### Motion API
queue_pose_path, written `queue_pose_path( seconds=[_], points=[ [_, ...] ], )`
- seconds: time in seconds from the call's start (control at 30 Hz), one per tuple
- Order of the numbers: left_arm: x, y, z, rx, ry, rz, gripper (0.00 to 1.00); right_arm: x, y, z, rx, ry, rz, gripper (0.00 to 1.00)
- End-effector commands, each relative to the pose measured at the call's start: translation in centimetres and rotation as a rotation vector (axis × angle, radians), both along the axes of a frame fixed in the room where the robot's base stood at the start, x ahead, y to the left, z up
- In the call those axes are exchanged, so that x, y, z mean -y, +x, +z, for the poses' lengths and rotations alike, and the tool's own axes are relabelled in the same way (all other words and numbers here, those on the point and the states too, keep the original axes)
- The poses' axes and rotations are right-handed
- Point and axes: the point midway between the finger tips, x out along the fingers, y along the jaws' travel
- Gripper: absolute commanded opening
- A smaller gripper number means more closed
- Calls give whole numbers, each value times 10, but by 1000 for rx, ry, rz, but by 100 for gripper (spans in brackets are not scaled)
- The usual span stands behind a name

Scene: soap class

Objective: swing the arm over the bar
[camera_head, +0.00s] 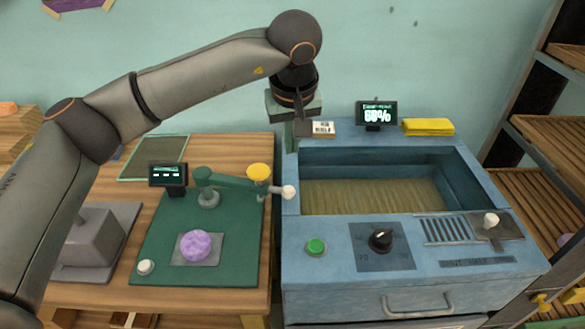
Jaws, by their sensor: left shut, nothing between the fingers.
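A small green swing arm (232,181) stands on a round post at the back of the green mat (158,240). It reaches right from the post, with a yellow cap (259,172) near its far end and a white ball knob (289,192) at its tip, by the blue unit's left edge. The purple round bar (196,245) lies on a grey plate (214,259) at the mat's front, apart from the swing arm. My left gripper (291,149) points down, shut and empty, above and behind the white knob. My right gripper is out of view.
A blue unit (340,258) with a sunken basin, black dial (381,240) and green button (316,246) stands right. A display (168,175) stands left of the post. A white button (146,267) sits at the mat's front left. A yellow cloth (428,127) lies behind the basin.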

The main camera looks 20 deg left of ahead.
Motion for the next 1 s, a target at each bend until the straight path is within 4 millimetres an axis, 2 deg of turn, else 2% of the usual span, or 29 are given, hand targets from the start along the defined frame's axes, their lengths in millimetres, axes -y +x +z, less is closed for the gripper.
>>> queue_pose_path(
  seconds=[0.03,0.17,0.57,0.77,1.0],
  points=[
    [-8,3,7,18,34,4,0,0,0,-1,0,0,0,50],
    [-18,6,16,37,77,6,0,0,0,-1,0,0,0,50],
    [-19,7,13,36,79,8,0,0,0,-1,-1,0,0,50],
    [-23,14,-11,32,79,8,0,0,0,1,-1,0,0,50],
    [-32,30,-60,31,79,9,0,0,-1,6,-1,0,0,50]
  ],
)
